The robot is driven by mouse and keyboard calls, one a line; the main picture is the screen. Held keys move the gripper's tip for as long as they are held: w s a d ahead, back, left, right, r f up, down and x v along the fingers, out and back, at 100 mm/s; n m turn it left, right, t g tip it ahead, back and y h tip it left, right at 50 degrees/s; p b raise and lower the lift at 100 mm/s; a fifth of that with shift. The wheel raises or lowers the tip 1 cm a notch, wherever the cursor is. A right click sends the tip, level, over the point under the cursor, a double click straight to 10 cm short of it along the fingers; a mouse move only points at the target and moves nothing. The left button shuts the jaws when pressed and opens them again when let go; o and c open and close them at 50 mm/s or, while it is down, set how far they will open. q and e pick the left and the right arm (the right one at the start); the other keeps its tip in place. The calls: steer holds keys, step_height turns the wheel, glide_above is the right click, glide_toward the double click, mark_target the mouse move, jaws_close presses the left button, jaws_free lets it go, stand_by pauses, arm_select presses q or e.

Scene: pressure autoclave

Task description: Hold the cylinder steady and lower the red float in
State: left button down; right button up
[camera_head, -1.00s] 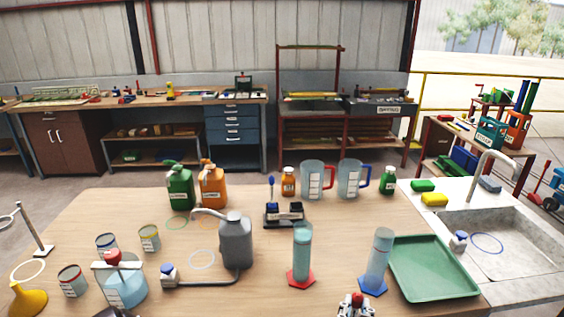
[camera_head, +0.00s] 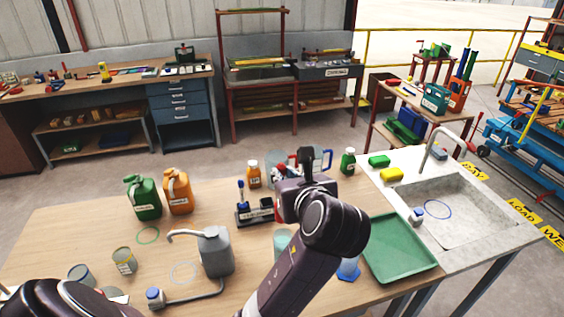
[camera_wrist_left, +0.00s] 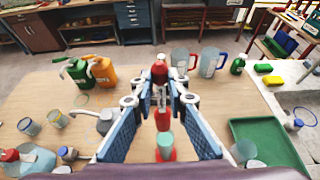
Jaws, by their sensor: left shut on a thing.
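My left gripper (camera_wrist_left: 160,98) is shut on the red float (camera_wrist_left: 163,119), with red parts above and below the fingertips. In the head view this gripper (camera_head: 290,178) is over the table, partly hidden by its own arm. The cylinder with green liquid and a red base (camera_wrist_left: 165,143) stands upright on the table; in the wrist view the float lines up just above it, and I cannot tell the height between them. In the head view the cylinder (camera_head: 281,243) is mostly hidden by my arm. My right gripper is not in view.
A blue-based cylinder (camera_head: 349,268) and a green tray (camera_head: 398,248) are to the right. A grey wash bottle (camera_head: 217,252) stands left of the arm. Jugs and bottles stand behind, including an orange can (camera_head: 178,192). A sink (camera_head: 455,208) is at the right.

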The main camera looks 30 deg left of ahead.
arm_select(q)
steer(key=shift+d, duration=0.25)
step_height(320, 180, down, 5)
steer(key=shift+r, duration=0.15)
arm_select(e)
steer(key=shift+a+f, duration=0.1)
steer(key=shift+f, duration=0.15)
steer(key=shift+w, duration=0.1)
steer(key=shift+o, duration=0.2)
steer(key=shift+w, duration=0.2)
